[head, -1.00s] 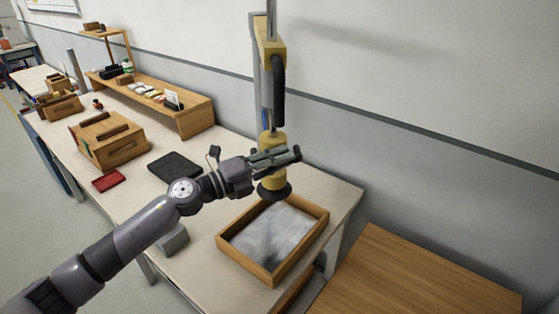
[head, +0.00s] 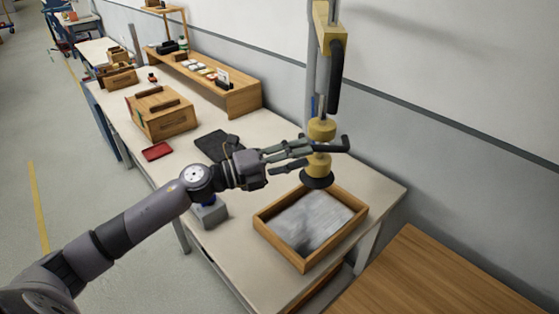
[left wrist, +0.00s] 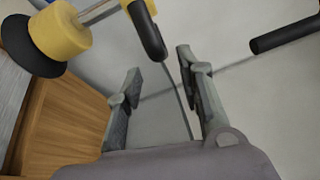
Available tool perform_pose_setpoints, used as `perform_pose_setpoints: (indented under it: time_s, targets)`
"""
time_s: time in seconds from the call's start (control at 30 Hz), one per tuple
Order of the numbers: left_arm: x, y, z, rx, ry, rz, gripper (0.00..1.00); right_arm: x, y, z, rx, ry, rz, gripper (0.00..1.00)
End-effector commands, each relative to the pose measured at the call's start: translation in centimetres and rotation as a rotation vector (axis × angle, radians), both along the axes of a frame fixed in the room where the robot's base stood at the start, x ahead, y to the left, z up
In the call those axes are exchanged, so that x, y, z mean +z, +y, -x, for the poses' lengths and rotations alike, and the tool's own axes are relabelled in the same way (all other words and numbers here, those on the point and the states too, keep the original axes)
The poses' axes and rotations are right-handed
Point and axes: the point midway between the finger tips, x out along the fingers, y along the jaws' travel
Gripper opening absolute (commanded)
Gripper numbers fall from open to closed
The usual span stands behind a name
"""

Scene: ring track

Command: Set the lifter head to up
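The lifter head (head: 318,165) is a yellow cylinder with a black suction cup beneath it. It hangs above the wooden tray, under a second yellow collar. A black handle (head: 335,145) sticks out beside it. My left gripper (head: 290,151) is at the head's left, fingers pointing towards it. In the left wrist view the gripper (left wrist: 160,75) is open, with wall between its fingers. The lifter head (left wrist: 62,32) is at upper left there, and a black handle (left wrist: 148,32) lies near the fingertips. I cannot tell whether they touch. My right gripper is not in view.
A wooden tray (head: 262,233) with a grey sheet stands on the table under the cup. A wooden crate (head: 163,123), a red box (head: 157,151) and a black mat (head: 211,143) lie further left. The wall is close behind the lifter.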

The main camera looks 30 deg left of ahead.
Motion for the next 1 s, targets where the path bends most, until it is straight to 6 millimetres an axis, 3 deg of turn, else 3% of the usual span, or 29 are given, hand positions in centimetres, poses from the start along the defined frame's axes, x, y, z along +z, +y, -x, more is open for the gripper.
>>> perform_pose_setpoints:
  time_s: [0.2, 0.4, 1.0]
  targets:
    - [-0.3, 2.4, 2.3, 0.000, 0.002, -0.001, 0.35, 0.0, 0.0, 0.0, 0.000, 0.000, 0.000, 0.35]
    - [-0.3, 3.4, 3.3, 0.000, -0.001, -0.001, 0.35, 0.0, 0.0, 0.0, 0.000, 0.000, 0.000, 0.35]
    - [-0.3, 3.4, 3.4, 0.007, 0.001, 0.010, 0.35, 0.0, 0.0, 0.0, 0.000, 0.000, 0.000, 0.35]
